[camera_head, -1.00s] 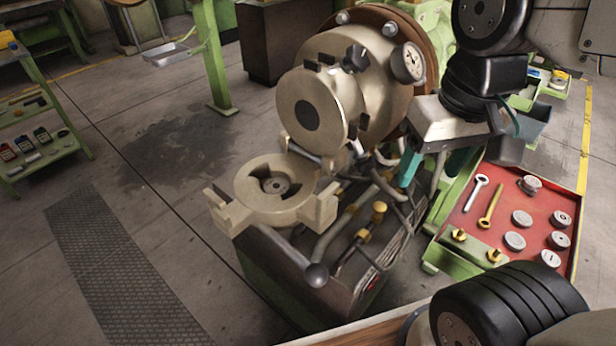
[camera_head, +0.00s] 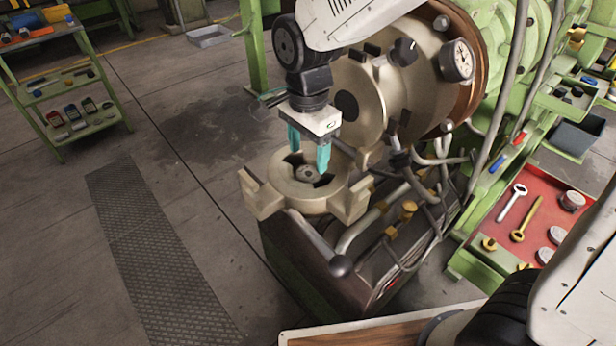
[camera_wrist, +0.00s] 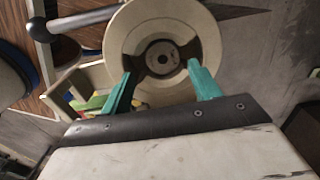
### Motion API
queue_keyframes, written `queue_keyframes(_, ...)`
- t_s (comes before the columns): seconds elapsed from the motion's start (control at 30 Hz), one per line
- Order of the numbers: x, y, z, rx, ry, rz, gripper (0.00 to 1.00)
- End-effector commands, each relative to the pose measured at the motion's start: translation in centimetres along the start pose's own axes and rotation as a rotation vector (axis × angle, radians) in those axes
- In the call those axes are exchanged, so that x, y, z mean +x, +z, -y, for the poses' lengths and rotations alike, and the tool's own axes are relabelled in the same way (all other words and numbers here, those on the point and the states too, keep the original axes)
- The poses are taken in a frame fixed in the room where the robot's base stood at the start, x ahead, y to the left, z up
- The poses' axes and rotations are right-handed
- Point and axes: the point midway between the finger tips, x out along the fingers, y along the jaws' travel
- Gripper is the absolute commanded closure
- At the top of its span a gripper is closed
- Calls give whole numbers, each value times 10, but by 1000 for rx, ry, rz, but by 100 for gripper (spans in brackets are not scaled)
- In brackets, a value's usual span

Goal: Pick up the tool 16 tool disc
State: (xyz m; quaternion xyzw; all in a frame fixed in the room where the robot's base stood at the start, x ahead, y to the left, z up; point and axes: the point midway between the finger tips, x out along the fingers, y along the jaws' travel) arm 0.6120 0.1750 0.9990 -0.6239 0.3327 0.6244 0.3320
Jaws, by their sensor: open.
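The tool disc (camera_head: 307,173) is a small grey disc with a centre hole. It sits in the middle of the round cream holder (camera_head: 268,166) on the extruder, and it also shows in the wrist view (camera_wrist: 162,58). My gripper (camera_head: 308,158), with teal fingers, is open and empty above the holder. In the wrist view my gripper's fingers (camera_wrist: 162,82) are spread, with the disc between and beyond them. The marking on the disc is too small to read.
The extruder's large cream head (camera_head: 395,100) with a gauge stands just behind. Pipes and a lever with a ball knob (camera_head: 340,266) are at the front. A red tray (camera_head: 525,187) at the right holds wrenches and several grey discs. Open floor lies left.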

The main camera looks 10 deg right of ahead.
Motion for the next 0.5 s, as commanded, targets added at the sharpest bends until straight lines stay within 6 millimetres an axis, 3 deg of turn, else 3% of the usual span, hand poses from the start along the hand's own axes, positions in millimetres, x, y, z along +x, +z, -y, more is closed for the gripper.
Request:
queue_keyframes(0.3, 44, -5, 2, -2, 3, 0, 38)
queue_keyframes(0.5, 59, -5, 3, -2, 0, 0, 38)
